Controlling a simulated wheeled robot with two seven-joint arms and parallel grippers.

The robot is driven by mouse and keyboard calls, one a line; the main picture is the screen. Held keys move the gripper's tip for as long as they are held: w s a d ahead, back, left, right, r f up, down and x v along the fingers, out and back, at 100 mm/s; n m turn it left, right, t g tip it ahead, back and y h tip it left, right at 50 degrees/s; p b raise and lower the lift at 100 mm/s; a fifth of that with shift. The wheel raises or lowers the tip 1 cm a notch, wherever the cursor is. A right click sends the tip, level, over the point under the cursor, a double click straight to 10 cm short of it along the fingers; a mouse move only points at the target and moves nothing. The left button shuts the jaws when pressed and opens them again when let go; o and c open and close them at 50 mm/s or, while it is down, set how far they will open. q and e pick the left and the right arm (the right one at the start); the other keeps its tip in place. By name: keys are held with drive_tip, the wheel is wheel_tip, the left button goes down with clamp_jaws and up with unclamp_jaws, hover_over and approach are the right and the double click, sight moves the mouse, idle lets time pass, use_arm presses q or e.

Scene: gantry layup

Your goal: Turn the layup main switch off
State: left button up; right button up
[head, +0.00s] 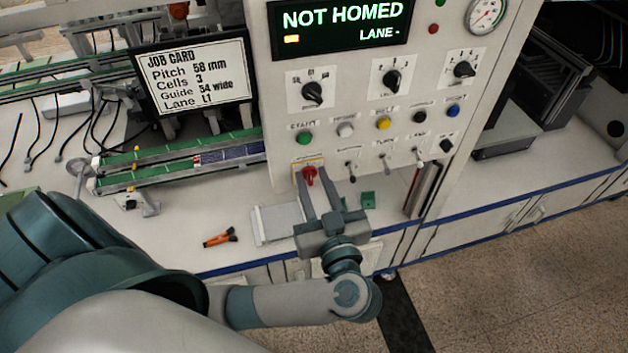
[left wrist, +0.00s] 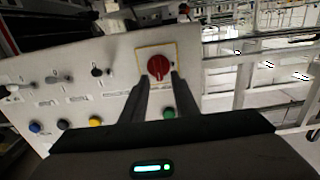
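The main switch is a red rotary knob (head: 309,175) on a yellow-edged plate at the lower left of the panel. It also shows in the left wrist view as a red knob (left wrist: 158,67), its grip bar nearly upright in that picture. My left gripper (head: 311,186) is open in front of the knob. In the left wrist view its two dark fingers (left wrist: 160,82) stand apart, with the knob showing between and just beyond their tips. I cannot tell whether they touch it. My right gripper is in neither view.
The panel (head: 355,130) carries a lit display (head: 340,25) reading NOT HOMED, selector knobs, coloured buttons and small toggles close by. The green button (head: 305,138) sits just above the red knob. An orange-handled tool (head: 219,238) and a grey plate (head: 277,224) lie on the bench.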

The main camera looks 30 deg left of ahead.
use_arm(q)
clamp_jaws()
drive_tip(key=shift+n, duration=0.4)
drive_tip(key=n, duration=0.1)
drive_tip(key=n+p, duration=0.1)
drive_tip(key=n, duration=0.1)
drive_tip(key=shift+s+a, duration=0.15)
drive_tip(key=shift+s, duration=0.1)
drive_tip(key=n, duration=0.4)
drive_tip(key=shift+s+a+f, duration=0.2)
drive_tip(key=shift+f, duration=0.05)
drive_tip(key=n+b, duration=0.1)
drive_tip(key=n, duration=0.2)
drive_tip(key=f+n+b, duration=0.1)
drive_tip(key=n, duration=0.2)
drive_tip(key=n+b, duration=0.1)
drive_tip(key=n, duration=0.3)
drive_tip(key=shift+s+a+f+b, duration=0.2)
drive_tip(key=shift+s+b, duration=0.05)
drive_tip(key=shift+b, duration=0.1)
drive_tip(key=shift+n, duration=0.3)
